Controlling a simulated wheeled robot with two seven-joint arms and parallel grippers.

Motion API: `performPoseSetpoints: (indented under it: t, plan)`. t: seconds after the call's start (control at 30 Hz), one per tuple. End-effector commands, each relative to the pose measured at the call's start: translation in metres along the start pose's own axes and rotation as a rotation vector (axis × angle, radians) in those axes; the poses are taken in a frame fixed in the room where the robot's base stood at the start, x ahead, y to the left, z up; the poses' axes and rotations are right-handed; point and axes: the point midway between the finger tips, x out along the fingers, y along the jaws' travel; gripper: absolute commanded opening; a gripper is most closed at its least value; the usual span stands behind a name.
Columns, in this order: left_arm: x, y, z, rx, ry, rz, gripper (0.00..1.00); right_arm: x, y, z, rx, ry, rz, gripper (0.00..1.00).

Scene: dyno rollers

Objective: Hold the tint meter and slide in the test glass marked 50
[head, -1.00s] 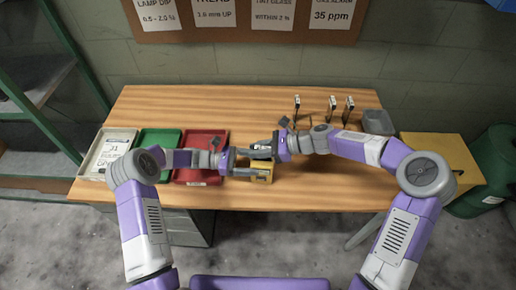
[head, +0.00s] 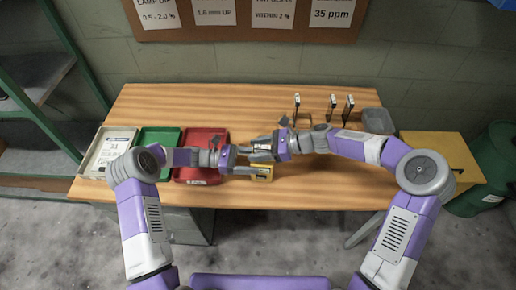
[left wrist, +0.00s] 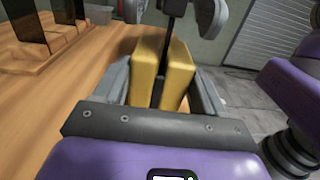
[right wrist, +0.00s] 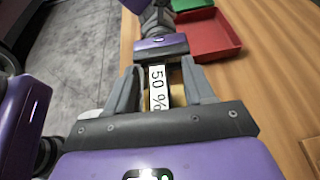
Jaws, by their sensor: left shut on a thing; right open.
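The yellow tint meter (head: 262,178) is held just above the front middle of the table. My left gripper (head: 246,160) is shut on it; in the left wrist view the meter (left wrist: 176,76) sits between the fingers, its slot facing up. The test glass marked 50 (right wrist: 157,90) stands in the slot, a thin dark pane in the left wrist view (left wrist: 168,45). How deep it sits is hard to tell. My right gripper (right wrist: 162,84) is open, its fingers on both sides of the glass's white label, apart from it.
Other dark test glasses (head: 332,103) stand upright at the back right, beside a grey bin (head: 378,121). A red tray (head: 203,138), a green tray (head: 158,141) and a pale tray (head: 92,160) lie at the left. The table's back middle is clear.

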Motion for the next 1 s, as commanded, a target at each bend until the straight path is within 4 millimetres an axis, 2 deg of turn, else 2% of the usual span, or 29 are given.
performPoseSetpoints:
  t: [0.17, 0.4, 0.6, 0.8, 1.0]
  plan:
    - [0.0, 0.0, 0.0, 0.0, 0.0, 0.0, 0.51, -0.017, -0.001, 0.0, -0.001, 0.002, -0.005, 0.53]
    - [0.0, 0.0, 0.0, 0.0, 0.0, 0.0, 0.51, -0.068, -0.001, 0.0, -0.001, 0.003, -0.006, 0.53]
    - [0.0, 0.0, 0.0, 0.0, 0.0, 0.0, 0.51, -0.103, -0.001, 0.0, 0.0, 0.001, -0.004, 0.53]
    - [0.0, 0.0, 0.0, 0.0, 0.0, 0.0, 0.51, -0.119, 0.0, 0.0, 0.0, 0.0, -0.001, 0.53]
    - [0.0, 0.0, 0.0, 0.0, 0.0, 0.0, 0.51, -0.12, 0.0, 0.0, 0.0, 0.0, 0.0, 0.53]
